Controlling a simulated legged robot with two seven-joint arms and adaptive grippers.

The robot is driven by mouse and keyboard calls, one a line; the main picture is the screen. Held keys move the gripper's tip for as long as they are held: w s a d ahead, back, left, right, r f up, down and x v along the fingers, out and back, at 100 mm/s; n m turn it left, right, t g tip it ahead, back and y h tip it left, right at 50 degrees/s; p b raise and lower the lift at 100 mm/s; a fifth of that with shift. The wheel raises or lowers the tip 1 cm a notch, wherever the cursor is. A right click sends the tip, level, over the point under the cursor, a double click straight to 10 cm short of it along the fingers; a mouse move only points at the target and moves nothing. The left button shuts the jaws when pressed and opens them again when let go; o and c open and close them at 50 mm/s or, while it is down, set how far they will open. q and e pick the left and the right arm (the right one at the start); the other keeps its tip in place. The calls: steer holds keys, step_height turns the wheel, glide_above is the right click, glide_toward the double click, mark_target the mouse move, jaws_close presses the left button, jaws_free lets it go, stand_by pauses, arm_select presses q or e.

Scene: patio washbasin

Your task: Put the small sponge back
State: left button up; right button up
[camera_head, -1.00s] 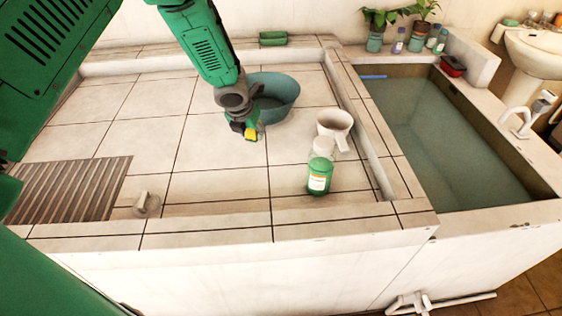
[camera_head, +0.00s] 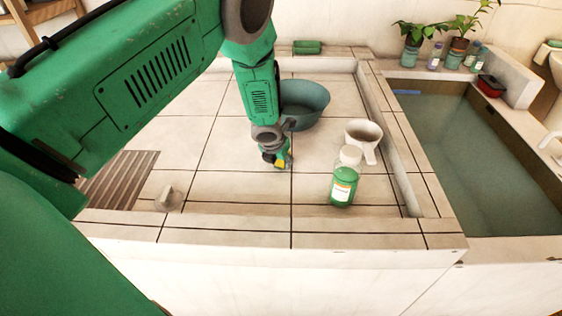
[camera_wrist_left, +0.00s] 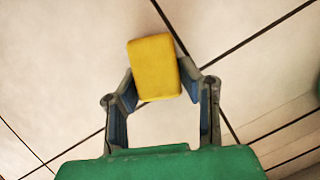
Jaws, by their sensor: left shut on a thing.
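The small sponge is a yellow block (camera_wrist_left: 154,68). In the left wrist view it sits between the fingertips of my left gripper (camera_wrist_left: 158,90), which is shut on it. In the head view the sponge shows as a small yellow patch (camera_head: 280,166) at the end of my left gripper (camera_head: 275,160), over the tiled counter (camera_head: 225,190). I cannot tell how high it is above the tiles. My right gripper is not in view.
A blue-grey basin (camera_head: 306,104) stands just behind the gripper. A white mug (camera_head: 362,136) and a green bottle (camera_head: 343,183) stand to the right. A green block (camera_head: 307,47) lies at the back. The water trough (camera_head: 465,160) is on the right.

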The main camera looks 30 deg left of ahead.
arm_select(q)
steer(key=shift+a+f, duration=0.15)
steer(key=shift+a, duration=0.1)
steer(key=o, duration=0.8)
steer(key=shift+s+a+f, duration=0.1)
steer(key=shift+a+f, duration=0.1)
steer(key=shift+a, duration=0.1)
steer(key=o, duration=0.3)
steer(key=shift+a, duration=0.25)
steer(key=shift+a+f, duration=0.15)
steer(key=shift+a, duration=0.1)
steer(key=shift+d+r, duration=0.4)
steer(key=shift+d, duration=0.05)
steer(key=v, duration=0.4)
steer(key=shift+d+r, duration=0.2)
steer(key=shift+d, duration=0.2)
steer(key=p+v, duration=0.1)
steer(key=v, duration=0.6)
steer(key=shift+r, duration=0.3)
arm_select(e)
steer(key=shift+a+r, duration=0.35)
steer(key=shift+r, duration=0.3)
